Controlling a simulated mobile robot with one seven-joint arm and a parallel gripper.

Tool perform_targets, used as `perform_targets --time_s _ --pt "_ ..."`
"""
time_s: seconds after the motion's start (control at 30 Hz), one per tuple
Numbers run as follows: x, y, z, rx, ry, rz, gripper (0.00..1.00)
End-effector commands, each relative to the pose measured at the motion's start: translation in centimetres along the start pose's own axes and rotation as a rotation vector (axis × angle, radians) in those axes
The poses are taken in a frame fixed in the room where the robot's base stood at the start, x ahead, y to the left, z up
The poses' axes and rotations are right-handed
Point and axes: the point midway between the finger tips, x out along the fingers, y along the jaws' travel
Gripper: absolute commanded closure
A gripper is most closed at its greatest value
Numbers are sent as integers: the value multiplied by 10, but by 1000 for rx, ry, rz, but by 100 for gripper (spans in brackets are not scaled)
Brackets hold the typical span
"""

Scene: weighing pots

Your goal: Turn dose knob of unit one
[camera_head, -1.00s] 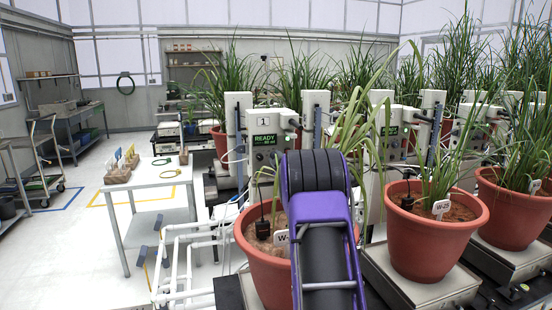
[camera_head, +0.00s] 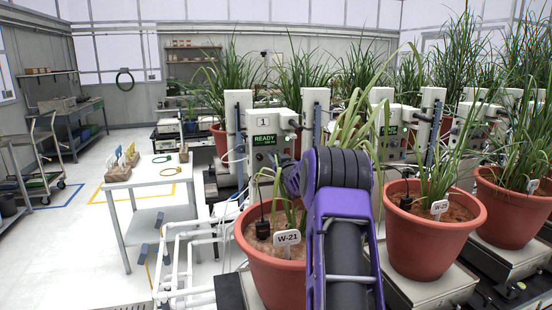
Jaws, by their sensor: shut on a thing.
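Unit one (camera_head: 285,119) is a pale box with a "1" label on its front, above the pot labelled W-21 (camera_head: 256,262). Its green display (camera_head: 264,140) reads READY, with smaller text below that I cannot read surely. Small dark round controls show under the display, but I cannot tell which is the dose knob. My purple and black arm (camera_head: 338,220) rises in front of the pot's right side, with its bent part just below and right of the unit's front. My gripper is hidden behind the arm, so its contact with any knob cannot be seen.
A second pot labelled W-25 (camera_head: 428,245) stands close on the right, with a similar unit behind it. Long leaves (camera_head: 365,115) hang near my arm. White pipes (camera_head: 178,262) and a small table (camera_head: 150,176) are on the left. Open floor lies beyond.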

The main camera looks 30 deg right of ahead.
Motion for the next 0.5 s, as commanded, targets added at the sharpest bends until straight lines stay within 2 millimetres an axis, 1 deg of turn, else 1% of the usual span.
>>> perform_targets --time_s 0.2,0.5 --pt "0 1 1 46 -2 1 100" --pt "0 0 1 55 -1 0 100"
